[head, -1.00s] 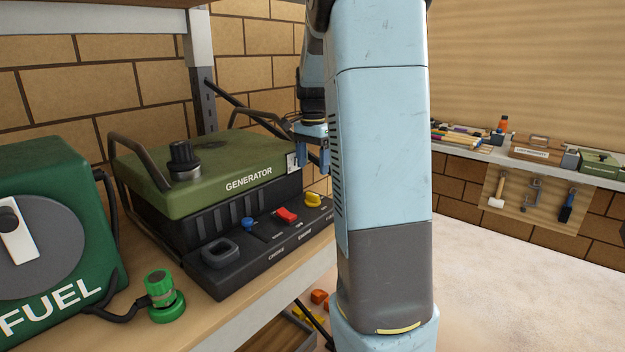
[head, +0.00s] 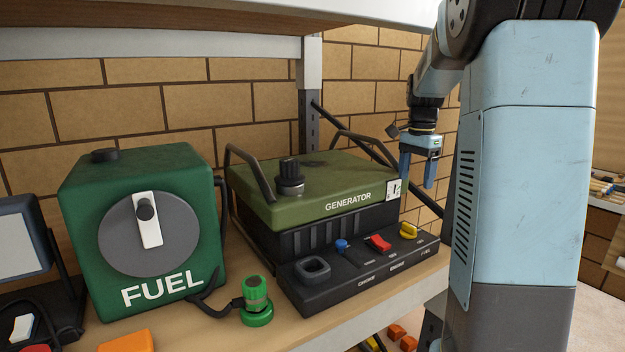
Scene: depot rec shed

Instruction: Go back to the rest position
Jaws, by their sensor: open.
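My gripper (head: 418,172) hangs at the end of my arm, fingers pointing down, at the right end of the green generator (head: 325,186). Its two blue fingers are apart with nothing between them. It is close to the white switch plate on the generator's right end; I cannot tell whether they touch. The generator's black control panel (head: 345,285) carries a dark pull handle, a blue knob, a red switch and a yellow knob. My blue arm column stands at the right and covers part of the wall and shelf end.
A green fuel tank (head: 180,250) with a grey dial stands left of the generator. A green hose coupling (head: 257,300) sits in front. A dark-framed lamp (head: 20,245) and an orange block (head: 126,341) are at the left. An upper shelf (head: 150,45) hangs overhead, with a post behind.

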